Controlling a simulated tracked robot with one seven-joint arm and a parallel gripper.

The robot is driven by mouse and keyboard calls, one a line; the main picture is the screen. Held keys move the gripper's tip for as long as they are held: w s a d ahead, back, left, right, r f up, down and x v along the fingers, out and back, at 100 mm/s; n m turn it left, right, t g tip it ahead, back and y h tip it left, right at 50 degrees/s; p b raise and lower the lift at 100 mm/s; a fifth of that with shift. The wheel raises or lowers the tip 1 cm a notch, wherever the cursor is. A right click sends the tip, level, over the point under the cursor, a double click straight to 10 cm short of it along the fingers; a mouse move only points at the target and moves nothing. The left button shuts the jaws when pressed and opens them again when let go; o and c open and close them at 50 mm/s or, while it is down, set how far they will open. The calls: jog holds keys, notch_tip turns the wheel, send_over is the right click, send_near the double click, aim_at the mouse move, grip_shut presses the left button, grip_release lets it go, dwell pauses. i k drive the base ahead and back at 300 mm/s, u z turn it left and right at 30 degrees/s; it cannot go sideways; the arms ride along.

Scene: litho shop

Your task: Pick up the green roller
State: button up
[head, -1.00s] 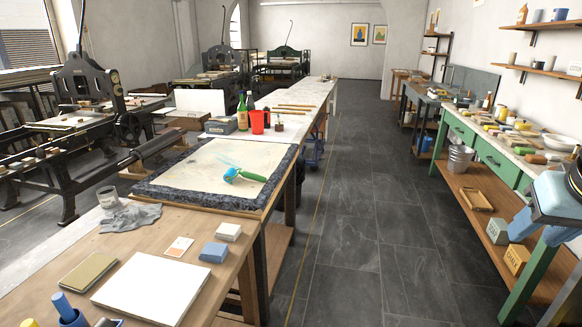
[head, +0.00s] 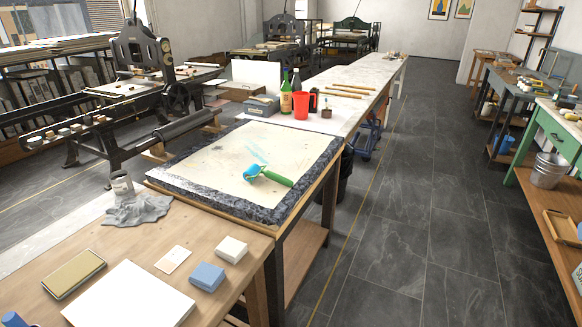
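The roller (head: 268,176) lies on the pale litho stone (head: 215,165) in the middle of the head view. Its handle (head: 279,181) is green and points to the lower right. Its drum (head: 251,173) is blue and sits at the left end, with a faint blue-green smear on the stone beside it. Nothing covers the roller. My gripper is not in view.
A wooden table (head: 140,238) in front holds a white slab (head: 128,298), a blue block (head: 207,277) and a grey cloth (head: 137,209). A red cup (head: 301,106) and bottles stand behind the stone. The dark tiled floor (head: 410,220) to the right is clear.

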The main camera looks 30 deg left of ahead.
aim_at(278, 178)
jog(key=u, duration=0.35)
jog(key=i, duration=0.9)
jog(key=u, duration=1)
jog(key=i, duration=0.6)
jog(key=u, duration=0.4)
jog(key=k, duration=0.85)
jog(key=u, duration=0.2)
jog(key=i, duration=0.85)
jog(key=z, duration=0.15)
